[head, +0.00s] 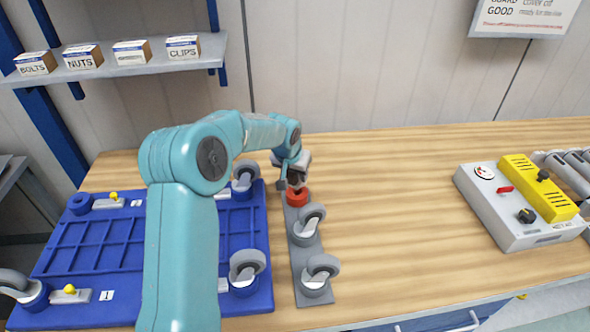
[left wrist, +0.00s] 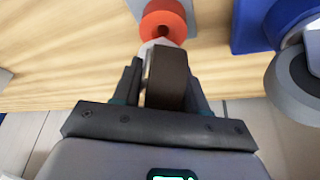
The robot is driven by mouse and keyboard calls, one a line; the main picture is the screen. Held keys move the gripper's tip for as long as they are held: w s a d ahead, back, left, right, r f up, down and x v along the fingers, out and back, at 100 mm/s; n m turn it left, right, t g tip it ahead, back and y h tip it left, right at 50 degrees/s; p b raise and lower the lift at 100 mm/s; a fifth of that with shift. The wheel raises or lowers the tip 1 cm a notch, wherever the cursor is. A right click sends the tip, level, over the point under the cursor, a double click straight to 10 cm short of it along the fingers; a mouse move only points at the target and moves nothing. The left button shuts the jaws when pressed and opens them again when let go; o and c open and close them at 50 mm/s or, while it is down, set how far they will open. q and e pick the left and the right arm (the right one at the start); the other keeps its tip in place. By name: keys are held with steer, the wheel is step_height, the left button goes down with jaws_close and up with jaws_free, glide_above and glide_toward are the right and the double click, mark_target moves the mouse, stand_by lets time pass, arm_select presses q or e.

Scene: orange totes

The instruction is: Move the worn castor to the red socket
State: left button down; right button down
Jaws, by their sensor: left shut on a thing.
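My left gripper (head: 294,170) is shut on the worn castor, whose dark brown wheel (left wrist: 167,78) shows between the fingers in the left wrist view. In the head view the castor (head: 296,181) is small and partly hidden by the gripper. The red socket (head: 297,197) is at the far end of a grey strip (head: 309,268), just below the castor. The red socket (left wrist: 165,18) also shows in the left wrist view, with its dark hole in sight beyond the castor's pale bracket. I cannot tell whether castor and socket touch. My right gripper is not in view.
Two grey castors (head: 308,222) (head: 320,272) stand on the grey strip. A blue tote base (head: 110,250) with several castors lies at left, partly behind my left arm. A grey box with a yellow cover (head: 515,205) stands at right. The table between is clear.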

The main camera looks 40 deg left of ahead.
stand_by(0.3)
arm_select(q)
steer(key=shift+f+b, duration=0.3)
steer(key=shift+f, duration=0.05)
steer(key=shift+f+b, duration=1.3)
steer(key=shift+f, duration=0.05)
steer(key=shift+f, duration=0.2)
steer(key=c, duration=0.5)
jaws_free()
steer(key=b+v, duration=0.1)
steer(key=v, duration=1.5)
steer(key=shift+r+b, duration=0.2)
steer(key=shift+b, duration=0.2)
